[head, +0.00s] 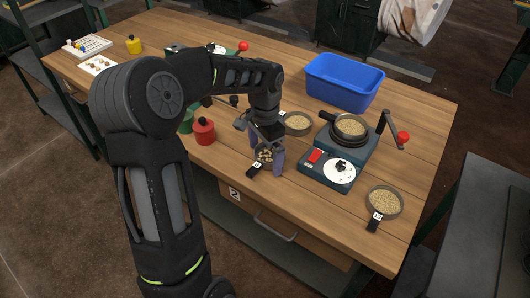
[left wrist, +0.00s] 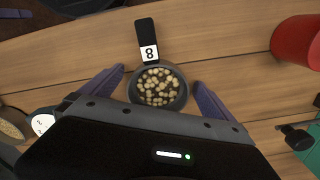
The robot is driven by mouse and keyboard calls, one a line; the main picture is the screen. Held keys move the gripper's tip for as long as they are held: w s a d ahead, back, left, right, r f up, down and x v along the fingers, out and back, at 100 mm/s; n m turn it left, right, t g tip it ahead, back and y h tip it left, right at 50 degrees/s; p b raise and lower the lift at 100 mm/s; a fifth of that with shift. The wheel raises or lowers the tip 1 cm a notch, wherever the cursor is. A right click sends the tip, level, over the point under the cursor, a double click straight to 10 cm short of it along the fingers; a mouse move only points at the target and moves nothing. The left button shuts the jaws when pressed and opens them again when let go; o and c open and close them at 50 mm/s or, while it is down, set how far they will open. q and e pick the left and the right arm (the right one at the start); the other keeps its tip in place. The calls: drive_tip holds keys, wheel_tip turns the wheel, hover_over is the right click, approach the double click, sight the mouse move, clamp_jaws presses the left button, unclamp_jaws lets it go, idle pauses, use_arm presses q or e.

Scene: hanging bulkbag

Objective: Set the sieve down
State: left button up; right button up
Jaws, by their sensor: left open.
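The sieve marked 8 (head: 264,156) stands on the wooden table near its front edge, its black handle pointing to the front. It is a small dark round pan holding pale coarse pieces, and it also shows in the left wrist view (left wrist: 158,101). My left gripper (head: 267,159) is open over it, with one purple finger on each side. In the left wrist view a gap shows between each finger and the pan, so the sieve appears free of the fingers. My right gripper is in neither view.
A sieve of grain (head: 297,122) stands just behind, and another marked 12 (head: 385,201) at the front right. A green device (head: 347,152) with a crank carries a further pan. A blue bin (head: 343,83) stands behind. A red container (head: 204,131) is left of the gripper.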

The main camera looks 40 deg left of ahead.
sight(265, 160)
use_arm(q)
wheel_tip(265, 160, up, 12)
drive_tip(key=shift+r+p, duration=0.15)
drive_tip(key=shift+p, duration=0.2)
